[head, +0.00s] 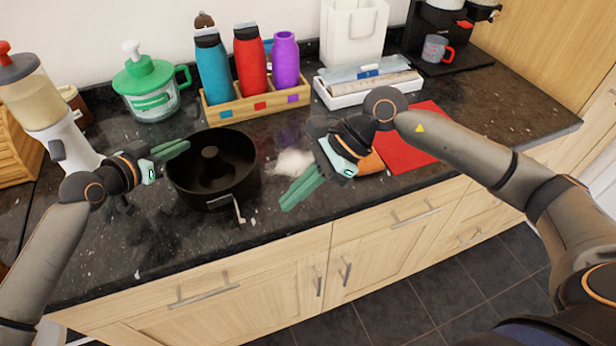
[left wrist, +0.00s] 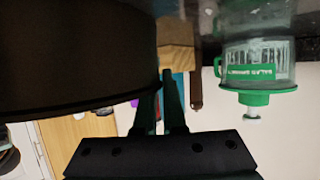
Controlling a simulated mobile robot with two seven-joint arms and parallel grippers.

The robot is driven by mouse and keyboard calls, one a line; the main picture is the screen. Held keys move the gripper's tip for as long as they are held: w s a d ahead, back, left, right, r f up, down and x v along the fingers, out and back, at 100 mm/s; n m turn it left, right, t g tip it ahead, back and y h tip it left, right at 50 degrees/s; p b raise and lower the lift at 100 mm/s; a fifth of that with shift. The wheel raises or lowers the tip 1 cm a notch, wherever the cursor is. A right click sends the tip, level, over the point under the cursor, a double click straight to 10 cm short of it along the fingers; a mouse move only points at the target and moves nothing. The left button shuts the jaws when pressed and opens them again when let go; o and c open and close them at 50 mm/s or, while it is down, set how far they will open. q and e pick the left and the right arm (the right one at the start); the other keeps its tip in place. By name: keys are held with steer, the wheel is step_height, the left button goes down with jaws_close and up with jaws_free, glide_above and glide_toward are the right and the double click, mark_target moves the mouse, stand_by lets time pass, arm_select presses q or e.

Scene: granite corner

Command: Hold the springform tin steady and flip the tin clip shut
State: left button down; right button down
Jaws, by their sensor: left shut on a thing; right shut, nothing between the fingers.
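The dark springform tin (head: 186,184) stands on the counter, with a raised tube in its middle. Its silver tin clip (head: 238,209) sticks out and hangs down at the tin's front right side. My left gripper (head: 179,149) is shut on the tin's rim at the back left. In the left wrist view the tin (left wrist: 75,60) fills the left side, with the left gripper's fingers (left wrist: 164,92) at its edge. My right gripper (head: 288,198) is shut and empty, right of the tin and apart from the clip, over the counter's front part.
A wooden rack (head: 217,117) with several bottles stands behind the tin. A green-lidded jug (head: 152,98) is at back left. A whitish crumpled thing (head: 292,163) and a red mat (head: 398,157) lie to the right. The counter's front edge is close to the tin.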

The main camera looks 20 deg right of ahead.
steer(key=a, duration=0.1)
steer(key=a+f, duration=0.1)
steer(key=a, duration=0.1)
steer(key=a+f, duration=0.1)
steer(key=a, duration=0.1)
steer(key=shift+a, duration=0.5)
